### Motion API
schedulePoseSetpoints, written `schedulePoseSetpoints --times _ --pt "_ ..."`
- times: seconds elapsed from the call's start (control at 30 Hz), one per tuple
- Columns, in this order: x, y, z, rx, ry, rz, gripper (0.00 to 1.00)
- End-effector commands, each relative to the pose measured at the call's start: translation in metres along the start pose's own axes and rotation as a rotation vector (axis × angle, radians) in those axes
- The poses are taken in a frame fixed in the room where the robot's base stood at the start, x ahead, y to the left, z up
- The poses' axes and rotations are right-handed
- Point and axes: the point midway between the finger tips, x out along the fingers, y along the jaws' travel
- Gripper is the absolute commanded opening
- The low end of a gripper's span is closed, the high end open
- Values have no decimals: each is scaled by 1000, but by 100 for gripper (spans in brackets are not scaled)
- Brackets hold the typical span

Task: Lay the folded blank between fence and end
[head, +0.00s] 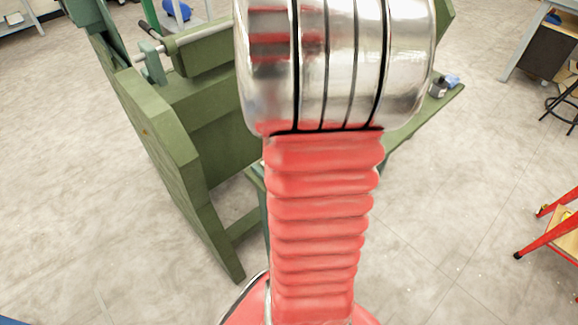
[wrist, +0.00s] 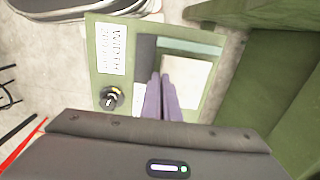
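In the wrist view my gripper (wrist: 161,76) points at a green table top (wrist: 92,75). Its two purple fingers are close together with a narrow gap, and I cannot tell whether anything thin is between them. A pale flat panel (wrist: 192,82) lies beyond and right of the fingers; it may be the folded blank, but I cannot tell for sure. A teal strip (wrist: 190,47) runs along its far side and a dark grey block (wrist: 145,48) stands at its left; these may be the fence and end. In the head view my arm hides the work area.
A white printed label (wrist: 111,48) and a black knob-like item with yellow (wrist: 111,98) are left of the panel. A green machine (head: 190,120) stands behind my arm. A red-legged stand (head: 555,235) is at the right. The floor between is clear.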

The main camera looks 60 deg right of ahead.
Motion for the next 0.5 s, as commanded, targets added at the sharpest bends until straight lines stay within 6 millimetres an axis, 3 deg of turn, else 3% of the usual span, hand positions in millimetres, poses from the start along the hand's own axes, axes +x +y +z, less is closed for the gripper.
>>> schedulePoseSetpoints --times 0.13,0.5 --pt "15 0 0 0 -1 1 0" --pt "18 0 0 0 0 0 0"
